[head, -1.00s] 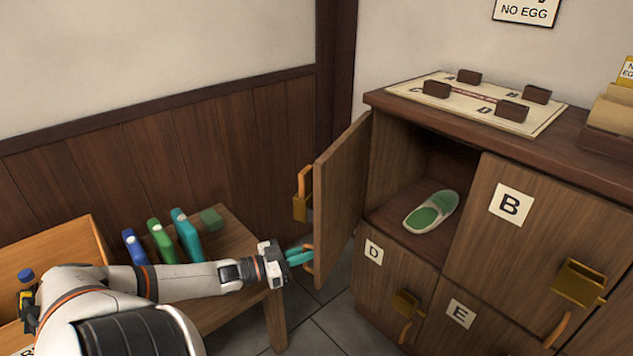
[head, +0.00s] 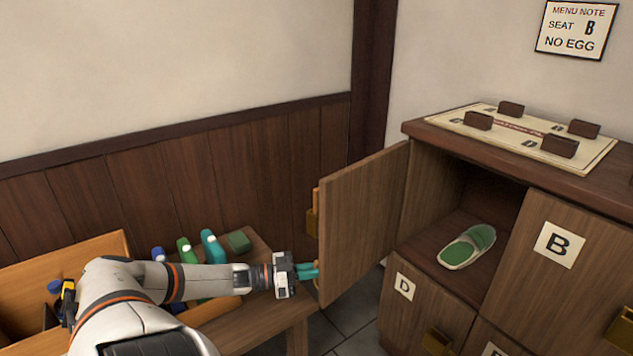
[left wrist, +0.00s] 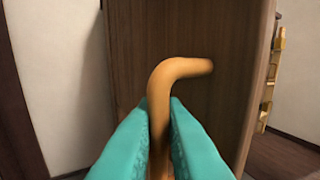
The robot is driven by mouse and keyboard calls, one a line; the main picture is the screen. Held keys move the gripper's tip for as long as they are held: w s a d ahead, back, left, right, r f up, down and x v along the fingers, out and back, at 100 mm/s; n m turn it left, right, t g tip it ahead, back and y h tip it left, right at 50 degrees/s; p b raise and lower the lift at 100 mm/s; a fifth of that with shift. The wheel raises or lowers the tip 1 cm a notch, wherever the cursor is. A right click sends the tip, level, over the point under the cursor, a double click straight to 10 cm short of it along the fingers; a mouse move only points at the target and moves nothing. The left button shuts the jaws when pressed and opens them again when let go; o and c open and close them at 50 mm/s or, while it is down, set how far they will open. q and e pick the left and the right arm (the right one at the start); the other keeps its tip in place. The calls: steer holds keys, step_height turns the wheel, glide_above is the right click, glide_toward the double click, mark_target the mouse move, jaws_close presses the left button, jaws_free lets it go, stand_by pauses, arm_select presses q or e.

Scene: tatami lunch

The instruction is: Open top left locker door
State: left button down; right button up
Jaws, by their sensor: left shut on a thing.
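The top left locker door (head: 362,220) stands swung wide open on the locker cabinet. The open compartment (head: 430,233) behind it holds a green and white slipper (head: 467,247). My left gripper (head: 308,270) is at the door's lower outer edge. The lower end of the handle is hidden between the fingers. My right gripper is in neither view.
Door B (head: 555,250) and door D (head: 408,300) are closed. A board with several brown blocks (head: 540,130) lies on the cabinet top.

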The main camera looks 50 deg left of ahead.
arm_select(q)
steer(key=shift+r, duration=0.1)
steer(key=c, duration=1.6)
jaws_free()
steer(key=shift+w, duration=0.1)
steer(key=shift+o, duration=0.2)
